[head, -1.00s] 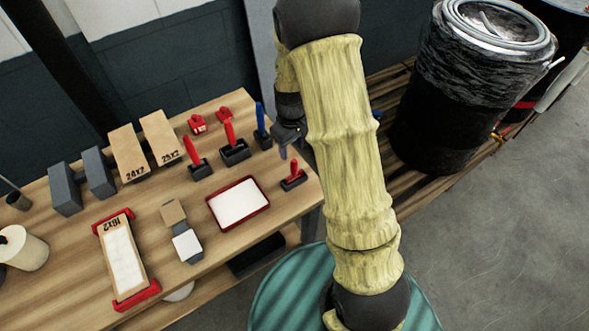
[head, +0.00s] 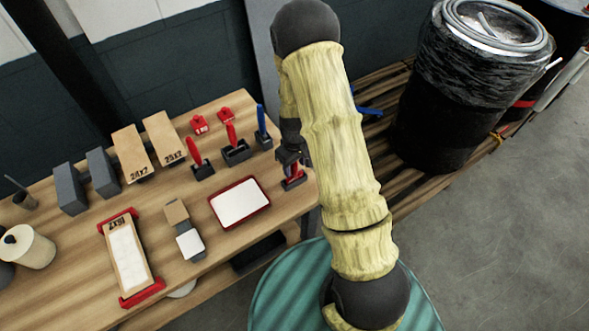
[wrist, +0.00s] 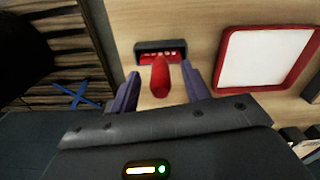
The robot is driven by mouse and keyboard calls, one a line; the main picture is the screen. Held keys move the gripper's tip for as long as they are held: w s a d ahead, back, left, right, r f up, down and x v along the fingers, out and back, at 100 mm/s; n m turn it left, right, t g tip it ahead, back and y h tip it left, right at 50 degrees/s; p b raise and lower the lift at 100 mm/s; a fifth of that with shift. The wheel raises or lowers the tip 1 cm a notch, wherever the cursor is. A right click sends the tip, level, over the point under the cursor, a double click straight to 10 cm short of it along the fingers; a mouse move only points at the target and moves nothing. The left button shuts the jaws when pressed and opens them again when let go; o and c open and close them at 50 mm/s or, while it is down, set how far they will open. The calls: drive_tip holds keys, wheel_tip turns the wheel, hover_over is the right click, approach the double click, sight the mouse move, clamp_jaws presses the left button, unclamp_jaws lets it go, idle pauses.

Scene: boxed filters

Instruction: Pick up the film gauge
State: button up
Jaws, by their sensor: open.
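The small red-handled tool in a dark holder, which I take to be the film gauge (head: 297,176), stands at the right end of the wooden table. In the wrist view, the red handle (wrist: 160,76) points toward me. Its dark holder (wrist: 141,48) lies just beyond, with small pale marks along its slot. My gripper (wrist: 160,88) is open, with one purple finger on each side of the handle and a visible gap to both. In the head view, my gripper (head: 292,158) is right at the tool and partly hides it.
A red-rimmed white tray (head: 239,203) lies left of the tool. Behind stand other red-handled tools (head: 197,160) and a blue-handled one (head: 262,128) in dark holders. Boxes (head: 131,153) stand further left. A black wrapped drum (head: 455,100) stands on a pallet at right.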

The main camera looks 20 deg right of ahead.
drive_tip(key=shift+f, duration=1)
clamp_jaws()
